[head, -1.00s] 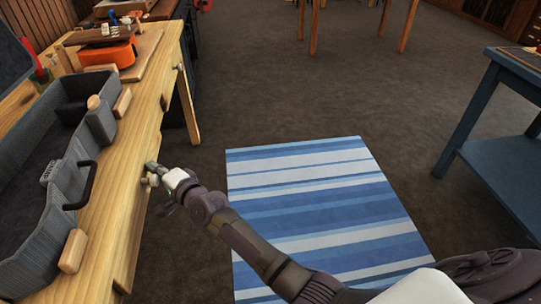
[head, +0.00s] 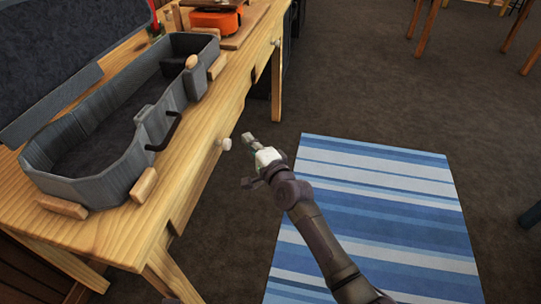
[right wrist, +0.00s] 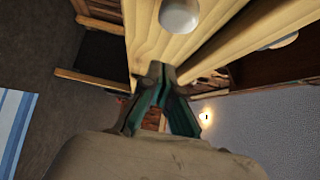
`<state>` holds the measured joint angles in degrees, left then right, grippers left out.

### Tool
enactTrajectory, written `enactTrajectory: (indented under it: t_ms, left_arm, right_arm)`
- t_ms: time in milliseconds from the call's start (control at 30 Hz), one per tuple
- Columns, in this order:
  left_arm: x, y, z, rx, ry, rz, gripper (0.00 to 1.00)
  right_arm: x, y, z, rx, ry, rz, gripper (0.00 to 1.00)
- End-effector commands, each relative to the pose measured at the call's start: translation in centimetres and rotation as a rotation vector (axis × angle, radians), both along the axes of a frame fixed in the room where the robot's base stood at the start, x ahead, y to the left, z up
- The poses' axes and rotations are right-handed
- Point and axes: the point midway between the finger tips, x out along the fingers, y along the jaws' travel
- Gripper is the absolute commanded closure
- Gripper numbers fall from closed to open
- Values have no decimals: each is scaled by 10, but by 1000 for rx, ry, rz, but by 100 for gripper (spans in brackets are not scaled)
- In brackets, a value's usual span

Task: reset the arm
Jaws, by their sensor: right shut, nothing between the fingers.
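My right arm reaches in from the bottom of the head view, and its gripper (head: 247,160) hangs in the air just right of the wooden workbench's drawer front. In the right wrist view the two dark green fingers of the right gripper (right wrist: 160,70) meet at their tips, with nothing between them. A pale round drawer knob (head: 224,144) is close to the left of the gripper, apart from it in the head view. The knob also shows above the fingers in the right wrist view (right wrist: 179,14). My left gripper is not in view.
An open grey ukulele case (head: 75,176) lies on the workbench (head: 200,160) between small wooden blocks, with its lid raised at left. An orange object (head: 214,19) sits at the bench's far end. A blue-striped rug (head: 375,215) lies on open floor to the right.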

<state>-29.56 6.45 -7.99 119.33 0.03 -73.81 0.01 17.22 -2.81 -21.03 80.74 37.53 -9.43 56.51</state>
Motion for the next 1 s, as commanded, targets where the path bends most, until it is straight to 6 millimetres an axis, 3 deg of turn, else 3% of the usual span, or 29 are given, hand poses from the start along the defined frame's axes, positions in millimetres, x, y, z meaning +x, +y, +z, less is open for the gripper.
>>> enactTrajectory:
  t_ms: [333,700,767,867,1000]
  left_arm:
    - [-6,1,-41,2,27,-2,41]
    - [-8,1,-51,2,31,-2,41]
    - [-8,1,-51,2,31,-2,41]
    - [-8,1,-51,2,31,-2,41]
    - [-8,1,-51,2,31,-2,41]
  right_arm:
    - [-53,-28,1,0,0,-2,100]
    - [-68,-35,-5,-18,5,1,100]
    - [-74,-36,-17,-70,19,8,100]
    - [-96,-43,-56,-250,67,42,100]
    - [-152,-67,-136,-634,172,152,100]
